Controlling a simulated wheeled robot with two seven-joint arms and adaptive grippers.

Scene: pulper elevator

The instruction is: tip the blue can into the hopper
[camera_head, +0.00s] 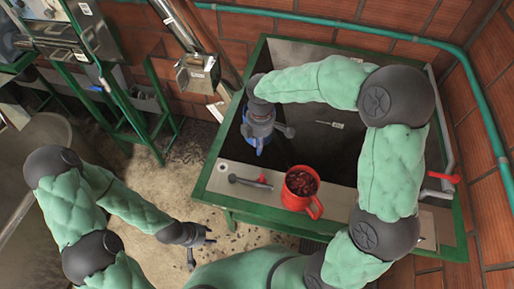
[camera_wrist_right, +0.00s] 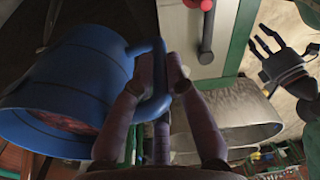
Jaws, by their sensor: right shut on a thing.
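My right gripper (camera_head: 262,130) is shut on the handle of the blue can (camera_head: 254,142), above the left side of the dark green-framed basin. In the right wrist view the can (camera_wrist_right: 85,75) is large, with its handle (camera_wrist_right: 157,85) between the fingers (camera_wrist_right: 155,100). Reddish contents (camera_wrist_right: 65,122) show at its mouth. A small open metal box (camera_head: 198,72) at the foot of a slanted column looks like the hopper, but I cannot be sure. It stands left of and beyond the can, apart from it. My left gripper (camera_head: 200,244) is open and empty, low over the floor.
A teal pipe (camera_head: 330,20) runs along the brick wall. A green-framed machine stands left.

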